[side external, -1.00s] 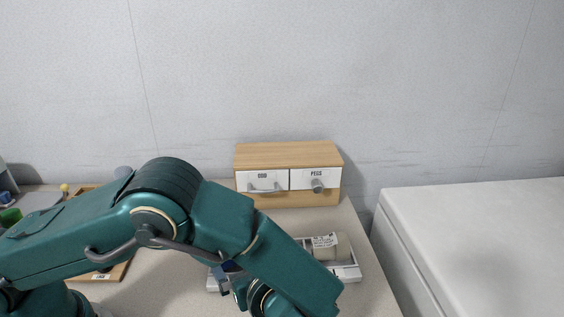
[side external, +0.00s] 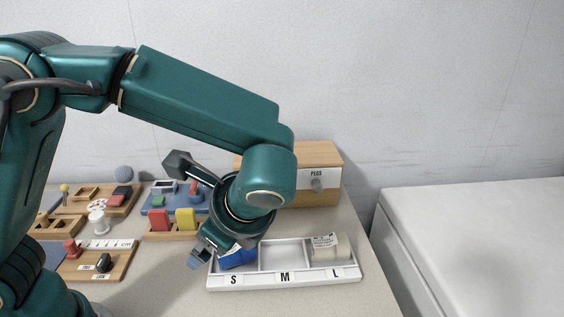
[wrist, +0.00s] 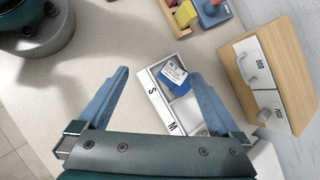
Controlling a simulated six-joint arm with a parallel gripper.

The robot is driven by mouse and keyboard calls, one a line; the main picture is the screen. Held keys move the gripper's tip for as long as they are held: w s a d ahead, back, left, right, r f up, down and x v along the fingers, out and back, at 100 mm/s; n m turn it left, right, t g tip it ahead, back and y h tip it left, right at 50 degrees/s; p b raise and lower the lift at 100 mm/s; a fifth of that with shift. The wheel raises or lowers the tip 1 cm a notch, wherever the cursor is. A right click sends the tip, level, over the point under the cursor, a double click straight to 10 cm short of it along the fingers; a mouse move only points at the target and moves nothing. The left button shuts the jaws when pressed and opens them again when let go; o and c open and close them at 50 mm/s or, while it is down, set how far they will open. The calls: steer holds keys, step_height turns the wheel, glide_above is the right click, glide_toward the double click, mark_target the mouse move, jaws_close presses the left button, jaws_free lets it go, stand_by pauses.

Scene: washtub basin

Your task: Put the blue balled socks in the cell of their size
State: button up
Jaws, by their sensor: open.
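The blue balled socks (side external: 238,258) sit in the S cell, at the left end of the white sorting tray (side external: 310,279). In the wrist view the socks (wrist: 175,84) show a white label whose print is too small to read. My gripper (side external: 204,254) is beside and above the S cell, partly overlapping it in the side view. In the wrist view my gripper (wrist: 160,75) has its two blue fingers wide apart with nothing held, and the socks appear beyond them. The M cell (side external: 283,257) looks empty. A beige labelled roll (side external: 327,252) sits in the L cell.
A wooden drawer box (side external: 318,153) stands behind the tray; its PEGS drawer (side external: 322,181) has a round knob. Wooden boards with pegs and blocks (side external: 187,219) fill the left. A white surface (side external: 480,230) lies right, past the table edge.

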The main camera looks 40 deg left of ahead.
steer(key=s+a+r+n+t+h, duration=0.3)
steer(key=s+n+h, duration=0.4)
steer(key=n, duration=0.8)
steer(key=shift+s+a+r+t+h, duration=0.2)
steer(key=shift+r+t+h, duration=0.1)
steer(key=shift+r+t, duration=0.45)
